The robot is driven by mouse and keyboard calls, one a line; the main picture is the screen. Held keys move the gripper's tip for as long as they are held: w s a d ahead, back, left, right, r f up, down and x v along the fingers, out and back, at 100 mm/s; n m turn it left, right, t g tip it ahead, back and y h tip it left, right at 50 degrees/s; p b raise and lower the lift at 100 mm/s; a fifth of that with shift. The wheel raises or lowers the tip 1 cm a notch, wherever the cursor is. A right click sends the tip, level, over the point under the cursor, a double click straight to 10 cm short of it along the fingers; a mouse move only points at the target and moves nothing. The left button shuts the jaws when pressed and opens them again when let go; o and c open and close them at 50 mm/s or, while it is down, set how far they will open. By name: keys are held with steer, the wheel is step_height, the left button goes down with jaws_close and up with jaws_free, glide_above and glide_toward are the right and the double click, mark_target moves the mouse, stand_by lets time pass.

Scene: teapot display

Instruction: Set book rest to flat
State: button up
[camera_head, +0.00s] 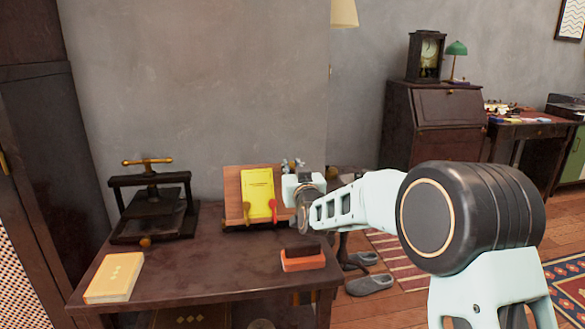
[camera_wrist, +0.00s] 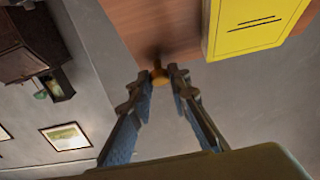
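The book rest (camera_head: 232,190) is a brown wooden board on the table, tilted up steeply in the head view. A yellow book (camera_head: 258,194) leans on it, and a red-topped piece (camera_head: 273,207) and a brass piece (camera_head: 246,212) stand at its front. My gripper (camera_head: 291,164) is at the board's upper right corner. In the wrist view, a small orange-brown knob (camera_wrist: 158,78) sits at the board's edge (camera_wrist: 165,28), beside the yellow book (camera_wrist: 250,25). My gripper's fingertips (camera_wrist: 158,72) lie close on both sides of this knob and look shut on it. The head view hides the knob.
Bare tabletop lies in front of the rest. A grey wall stands behind.

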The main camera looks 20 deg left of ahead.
jaws_close()
